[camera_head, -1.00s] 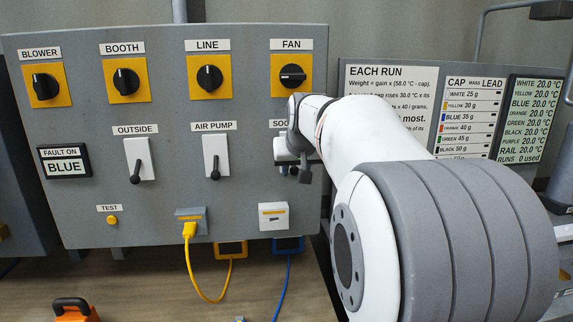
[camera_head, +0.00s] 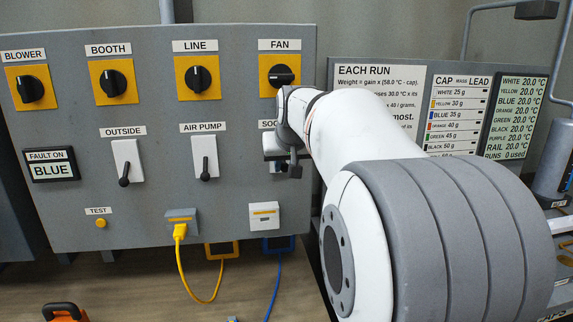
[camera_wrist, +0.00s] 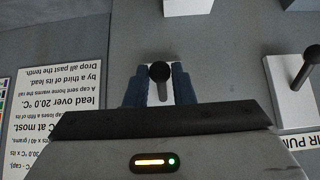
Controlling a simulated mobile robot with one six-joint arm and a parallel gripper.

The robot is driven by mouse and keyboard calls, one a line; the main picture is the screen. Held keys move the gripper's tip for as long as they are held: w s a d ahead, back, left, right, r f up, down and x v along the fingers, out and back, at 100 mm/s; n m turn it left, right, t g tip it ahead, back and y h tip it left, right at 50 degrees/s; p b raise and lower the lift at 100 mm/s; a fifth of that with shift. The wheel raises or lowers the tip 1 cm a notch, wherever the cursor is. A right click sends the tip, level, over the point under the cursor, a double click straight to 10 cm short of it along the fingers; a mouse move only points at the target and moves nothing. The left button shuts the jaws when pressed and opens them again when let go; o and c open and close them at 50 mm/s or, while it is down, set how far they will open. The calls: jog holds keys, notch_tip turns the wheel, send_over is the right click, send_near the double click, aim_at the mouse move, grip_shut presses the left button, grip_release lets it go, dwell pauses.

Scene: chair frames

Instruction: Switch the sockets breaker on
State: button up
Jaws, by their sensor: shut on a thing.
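The sockets breaker sits on the grey panel (camera_head: 150,215) under a label (camera_head: 267,125) that my arm partly covers, showing only "SOC". In the head view my wrist hides most of this breaker. In the wrist view its dark round-ended handle (camera_wrist: 160,72) stands between the blue fingers of my gripper (camera_wrist: 161,86). My gripper is shut on this handle. Its plate is mostly hidden, and I cannot tell whether the handle is up or down.
Left of it, the air pump (camera_head: 204,152) and outside (camera_head: 126,158) breakers have their handles down. Rotary knobs line the top row, including FAN (camera_head: 282,76). A white box (camera_head: 263,215) and a grey socket with a yellow plug (camera_head: 180,231) are below.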

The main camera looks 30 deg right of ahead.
jog(key=shift+r, duration=0.2)
jog(key=shift+s+r+p, duration=0.15)
jog(key=shift+r+p, duration=0.35)
jog(key=shift+r, duration=0.25)
jog(key=shift+r+p, duration=0.6)
jog(key=shift+r, duration=0.2)
jog(key=shift+r+p, duration=0.5)
jog(key=shift+r, duration=0.05)
jog(key=shift+w+r, duration=0.25)
